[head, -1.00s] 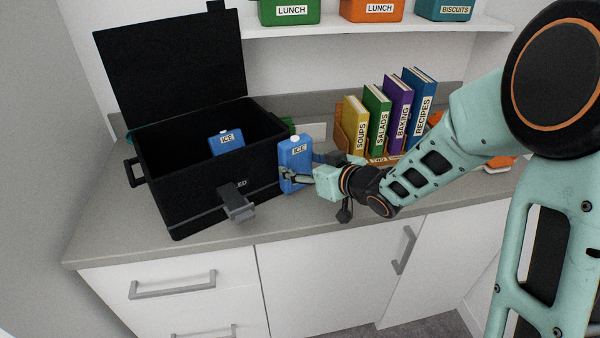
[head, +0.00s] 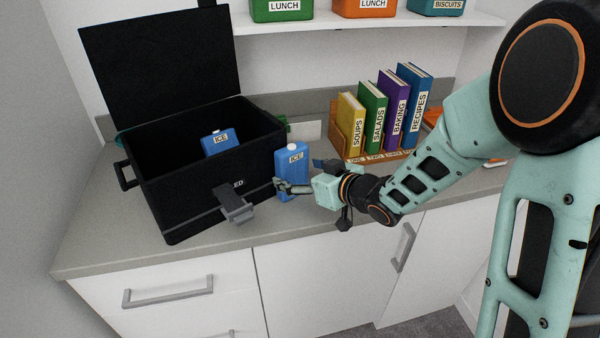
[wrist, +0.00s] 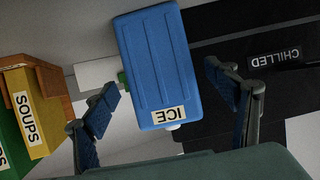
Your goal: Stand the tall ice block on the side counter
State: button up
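The tall blue ice block (head: 291,158), with a white cap and an ICE label, stands upright on the grey counter (head: 110,240), just right of the black cooler. In the wrist view the ice block (wrist: 158,60) lies between my two fingers, with a visible gap on each side. My gripper (head: 284,186) is at the block's lower half, coming from the right; one finger crosses in front of it. In the wrist view my gripper (wrist: 163,80) is open. The block's base is partly hidden by the finger.
The black cooler (head: 165,205) has its lid up and a smaller blue ice block (head: 219,142) inside. Its latch (head: 234,206) sticks out near my gripper. A book rack (head: 338,130) with several books stands behind my wrist. The counter's front left is clear.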

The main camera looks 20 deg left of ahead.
jog(key=shift+d+r, duration=0.15)
jog(key=shift+r, duration=0.15)
jog(key=p+v, duration=0.1)
jog(key=v, duration=1)
jog(key=shift+s+d+p, duration=0.3)
jog(key=shift+p, duration=0.05)
